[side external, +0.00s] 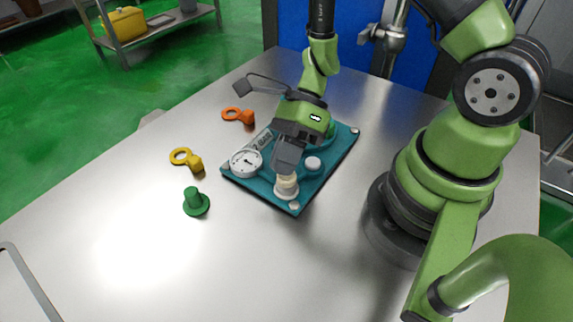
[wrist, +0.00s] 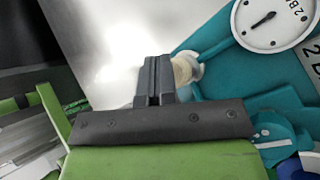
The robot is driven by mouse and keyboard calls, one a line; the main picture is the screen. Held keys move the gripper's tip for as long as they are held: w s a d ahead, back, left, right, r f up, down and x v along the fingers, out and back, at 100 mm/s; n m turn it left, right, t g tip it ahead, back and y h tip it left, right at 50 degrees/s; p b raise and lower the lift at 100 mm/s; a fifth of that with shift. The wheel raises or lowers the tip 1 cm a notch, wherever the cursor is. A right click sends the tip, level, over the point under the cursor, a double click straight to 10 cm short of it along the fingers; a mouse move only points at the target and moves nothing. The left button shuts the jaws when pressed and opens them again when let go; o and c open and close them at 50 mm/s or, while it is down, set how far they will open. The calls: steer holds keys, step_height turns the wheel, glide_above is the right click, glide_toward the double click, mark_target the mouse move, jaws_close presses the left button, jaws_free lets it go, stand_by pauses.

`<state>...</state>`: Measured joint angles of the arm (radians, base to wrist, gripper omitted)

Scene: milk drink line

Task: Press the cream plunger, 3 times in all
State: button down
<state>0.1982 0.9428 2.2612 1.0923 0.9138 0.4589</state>
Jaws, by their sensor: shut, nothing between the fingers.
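The cream plunger (side external: 286,188) stands upright near the front corner of the teal board (side external: 323,180). My gripper (side external: 286,170) is shut and empty, pointing down, with its fingertips right at the plunger's top in the side view. I cannot tell whether they touch it or hover just above. In the wrist view the shut fingers (wrist: 154,62) partly cover the cream plunger (wrist: 184,70), which shows just behind and to the right of them.
A round white gauge (side external: 246,162) and a pale round knob (side external: 313,163) are on the board. An orange ring piece (side external: 239,116), a yellow ring piece (side external: 186,159) and a green peg (side external: 195,202) lie on the steel table to the left. The front of the table is clear.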

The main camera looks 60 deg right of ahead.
steer(key=shift+r, duration=1.45)
steer(key=shift+r, duration=0.1)
steer(key=shift+r, duration=2.4)
step_height(320, 180, up, 4)
steer(key=shift+f, duration=0.1)
stand_by(0.4)
steer(key=shift+f, duration=0.1)
steer(key=shift+f, duration=4.3)
